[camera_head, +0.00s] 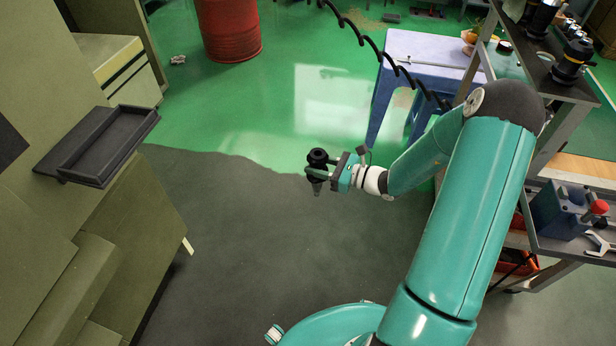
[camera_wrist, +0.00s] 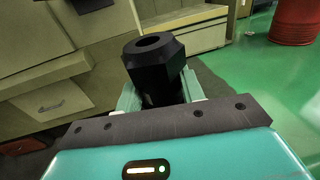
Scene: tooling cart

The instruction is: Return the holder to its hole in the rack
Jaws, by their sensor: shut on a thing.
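A black tool holder (camera_head: 317,158) is held in my gripper (camera_head: 322,171), out over open floor. It looks roughly upright, with its tapered end pointing down. In the wrist view the same holder (camera_wrist: 155,68) stands between the two fingers of my gripper (camera_wrist: 160,92), its hollow round top toward the camera. The rack (camera_head: 554,88) is the top of the cart at the upper right, well apart from my gripper. Several dark holders stand there, one of them a black holder (camera_head: 575,58) near its edge. I cannot make out an empty hole.
A lower cart shelf (camera_head: 560,246) carries a blue block (camera_head: 560,208) with a red knob. A blue table (camera_head: 425,48) stands behind my arm. A dark tray (camera_head: 108,145) juts from the green machine at left. A red barrel (camera_head: 230,30) stands at the back. The middle floor is clear.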

